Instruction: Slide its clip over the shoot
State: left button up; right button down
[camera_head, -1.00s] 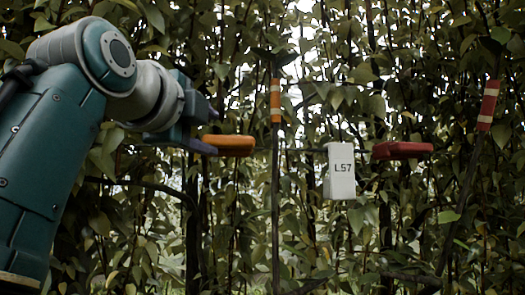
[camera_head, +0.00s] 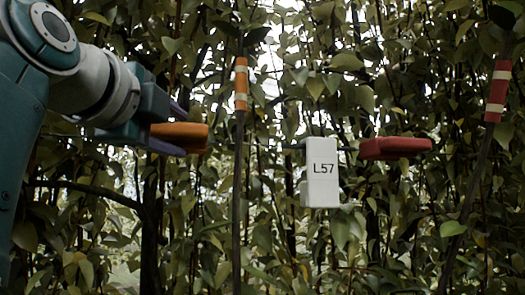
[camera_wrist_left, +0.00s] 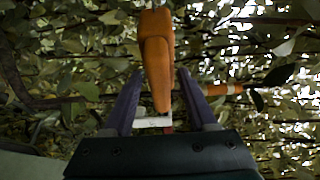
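An orange clip (camera_head: 190,131) hangs at the centre-left of the head view, left of a shoot (camera_head: 237,190) banded with orange and white tape (camera_head: 241,84). My left gripper (camera_head: 180,130) has its purple fingers above and below the clip's near end. In the left wrist view the clip (camera_wrist_left: 156,60) lies between the two fingers of the left gripper (camera_wrist_left: 160,74), with narrow gaps seeming to show on both sides, so the fingers look open around it. The clip is apart from the taped shoot. My right gripper is not in view.
A white tag marked L57 (camera_head: 320,180) hangs right of the orange-taped shoot. A red clip (camera_head: 395,148) is beside it, and a red-taped shoot (camera_head: 497,92) stands at the far right. Dense leaves and dark stems fill the background.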

pick_arm(q)
grip_shut()
dwell(1.3)
